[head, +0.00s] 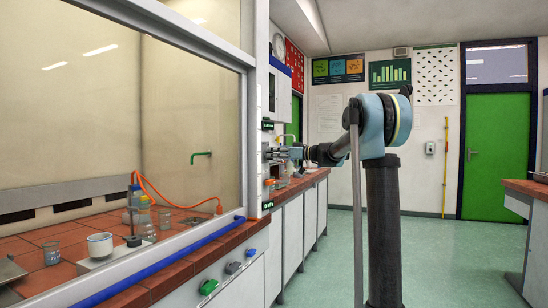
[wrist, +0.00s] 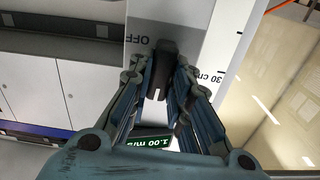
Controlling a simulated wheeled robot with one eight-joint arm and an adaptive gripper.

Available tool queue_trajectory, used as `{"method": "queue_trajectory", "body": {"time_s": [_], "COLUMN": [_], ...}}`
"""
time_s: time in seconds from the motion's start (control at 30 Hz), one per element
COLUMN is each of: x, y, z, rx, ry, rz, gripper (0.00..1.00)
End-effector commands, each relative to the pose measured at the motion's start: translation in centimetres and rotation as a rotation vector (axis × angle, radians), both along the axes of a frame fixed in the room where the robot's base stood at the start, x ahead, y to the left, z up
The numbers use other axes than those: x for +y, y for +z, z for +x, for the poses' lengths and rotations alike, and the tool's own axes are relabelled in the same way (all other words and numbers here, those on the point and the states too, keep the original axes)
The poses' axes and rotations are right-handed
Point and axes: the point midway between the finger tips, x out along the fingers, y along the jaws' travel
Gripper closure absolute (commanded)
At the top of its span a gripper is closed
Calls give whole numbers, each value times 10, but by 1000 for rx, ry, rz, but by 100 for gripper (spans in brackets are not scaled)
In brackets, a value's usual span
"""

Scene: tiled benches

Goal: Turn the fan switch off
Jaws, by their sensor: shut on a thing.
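The panel carries the word OFF beside the knob, and a green-lit display (wrist: 150,143) reads 1.00 m/s, upside down. My gripper (wrist: 160,62) is shut on the knob, one finger on each side. In the head view my gripper (head: 272,153) is at the post on the right side of the fume hood. There the knob is too small and hidden by the fingers to make out.
White cabinets (head: 295,240) line the bench. Green floor (head: 450,260) is clear on the right.

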Motion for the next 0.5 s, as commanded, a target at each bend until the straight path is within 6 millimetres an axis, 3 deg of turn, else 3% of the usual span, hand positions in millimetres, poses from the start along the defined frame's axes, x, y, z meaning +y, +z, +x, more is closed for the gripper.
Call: {"method": "queue_trajectory", "body": {"time_s": [0.5], "x": [-2], "y": [0], "z": [5], "rx": [398], "ry": [-6], "rz": [147], "gripper": [100]}}
